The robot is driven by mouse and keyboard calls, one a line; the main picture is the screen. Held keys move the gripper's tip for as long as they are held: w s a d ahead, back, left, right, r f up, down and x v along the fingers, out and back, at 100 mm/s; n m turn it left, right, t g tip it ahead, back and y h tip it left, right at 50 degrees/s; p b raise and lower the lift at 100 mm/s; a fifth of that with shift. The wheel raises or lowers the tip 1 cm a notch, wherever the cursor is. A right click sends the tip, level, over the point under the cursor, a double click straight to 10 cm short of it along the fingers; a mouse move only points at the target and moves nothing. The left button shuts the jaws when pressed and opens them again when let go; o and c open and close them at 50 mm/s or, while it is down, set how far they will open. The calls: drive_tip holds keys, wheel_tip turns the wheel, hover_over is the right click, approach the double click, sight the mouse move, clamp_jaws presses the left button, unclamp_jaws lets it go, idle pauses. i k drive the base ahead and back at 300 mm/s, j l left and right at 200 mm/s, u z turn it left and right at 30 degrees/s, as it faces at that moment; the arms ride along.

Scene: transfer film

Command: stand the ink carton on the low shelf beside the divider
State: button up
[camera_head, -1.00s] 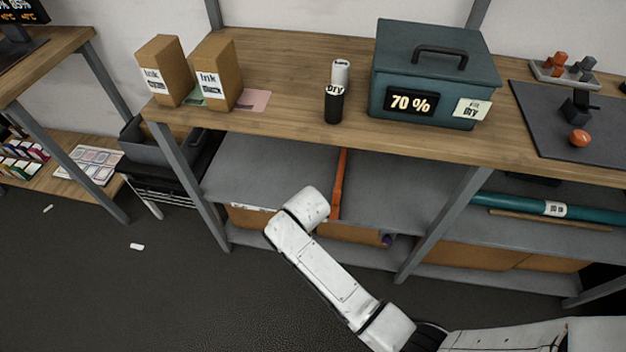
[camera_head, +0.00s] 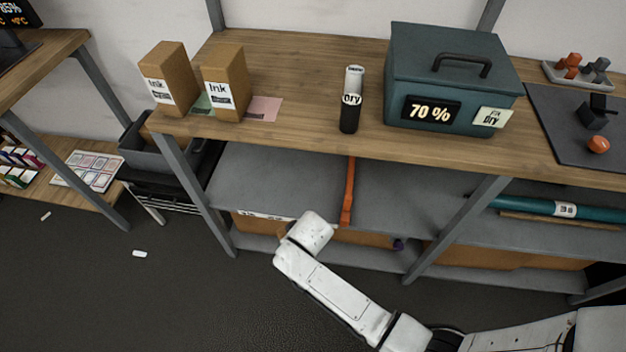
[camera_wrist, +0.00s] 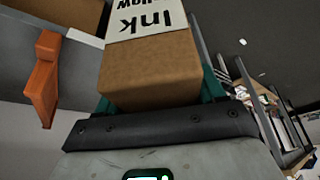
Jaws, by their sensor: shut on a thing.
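The ink carton (camera_wrist: 150,75) is a brown box with a white label that reads upside down in the wrist view. My gripper (camera_wrist: 158,92) is shut on it, with teal fingers showing at both sides. In the head view my gripper and the held carton cannot be clearly made out around the end of my arm. The orange divider (camera_head: 349,190) stands upright on the grey low shelf (camera_head: 270,180). In the wrist view the divider (camera_wrist: 42,85) is to the left of the carton, apart from it.
Two more ink cartons (camera_head: 168,80) (camera_head: 226,85) stand on the wooden top above the low shelf. A black-and-white canister (camera_head: 350,105) and a teal box (camera_head: 450,80) stand there too. Grey posts (camera_head: 190,190) (camera_head: 455,230) flank the shelf bay. The shelf surface left of the divider looks clear.

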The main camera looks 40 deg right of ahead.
sight(237, 181)
drive_tip(key=i+l, duration=0.15)
drive_tip(key=i, duration=0.25)
drive_tip(key=i+l, duration=0.15)
drive_tip(key=i, duration=0.3)
drive_tip(key=i+l, duration=0.15)
drive_tip(key=i, duration=0.25)
